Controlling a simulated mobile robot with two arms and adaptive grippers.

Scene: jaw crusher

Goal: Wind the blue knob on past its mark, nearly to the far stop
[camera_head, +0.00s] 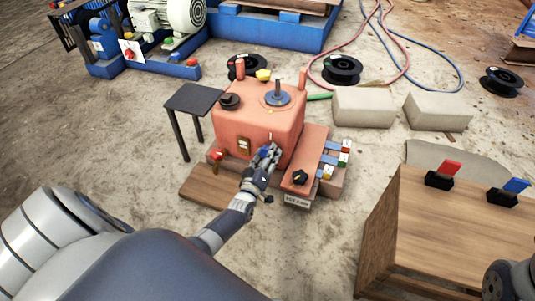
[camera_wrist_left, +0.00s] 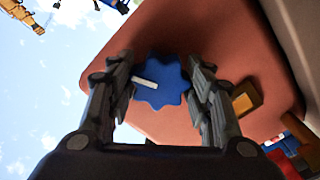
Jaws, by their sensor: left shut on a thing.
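The blue knob (camera_wrist_left: 170,72) is scalloped and has a white pointer line towards its left edge in the left wrist view. It sits on the red-orange face of the machine housing (camera_wrist_left: 225,50). My left gripper (camera_wrist_left: 164,88) is shut on the knob, with one finger at each side. In the head view my left gripper (camera_head: 268,154) is at the front of the red-orange housing (camera_head: 240,118), and it hides the knob there. I cannot make out the mark or the far stop. My right gripper is not seen; only a grey part of my right arm shows at bottom right.
A black knob (camera_head: 299,177) and several coloured switches (camera_head: 331,160) are to the right of my left gripper. A red knob (camera_head: 216,154) is to its left. A small dark table (camera_head: 194,99) stands left of the housing. A wooden stand (camera_head: 450,225) is at right.

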